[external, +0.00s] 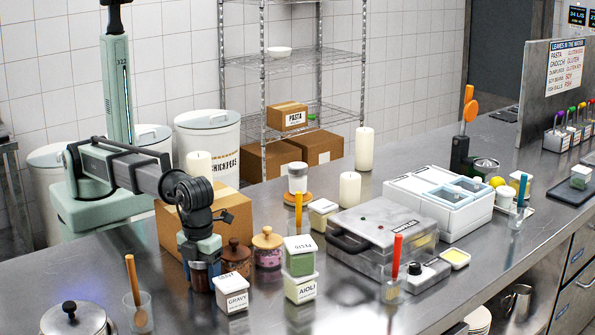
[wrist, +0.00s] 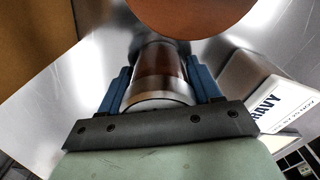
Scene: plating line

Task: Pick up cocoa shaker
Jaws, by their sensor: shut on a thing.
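The cocoa shaker, a small cylinder with a silvery metal top and brown below, is between the blue fingers of my gripper in the wrist view (wrist: 158,82). My gripper (wrist: 160,66) is shut on it, one finger on each side. In the external view my gripper (external: 200,264) points down over the counter at left of centre, and the brown shaker body (external: 200,281) shows partly below it. The fingers hide much of the shaker. I cannot tell whether its base touches the counter.
A white gravy tub (external: 232,293) stands close on the right, also in the wrist view (wrist: 262,92). Brown (external: 236,255) and pink (external: 267,247) lidded jars stand just behind. A cardboard box (external: 228,213) is behind my gripper. Stacked tubs (external: 300,270) stand farther right.

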